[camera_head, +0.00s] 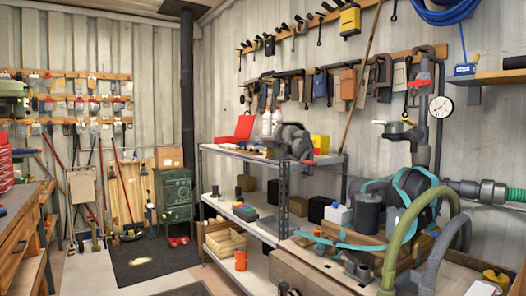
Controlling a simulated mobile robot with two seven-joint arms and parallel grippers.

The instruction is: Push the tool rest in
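A machine with teal curved parts (411,182) stands on the wooden bench at the right. A dark cylinder (368,212) is at its left side, and a thin teal strip (330,241) runs low along its front left. Thick green and grey hoses (398,238) curve in front and cover much of it. I cannot make out for certain which part is the tool rest or how far in it sits. Neither of my grippers can be made out in this view.
A metal shelf unit (284,200) with a vise (291,141) on top stands left of the bench (325,262). A green stove (174,194) is in the back corner. A wooden workbench (22,220) is at far left. The floor (92,275) between is mostly clear.

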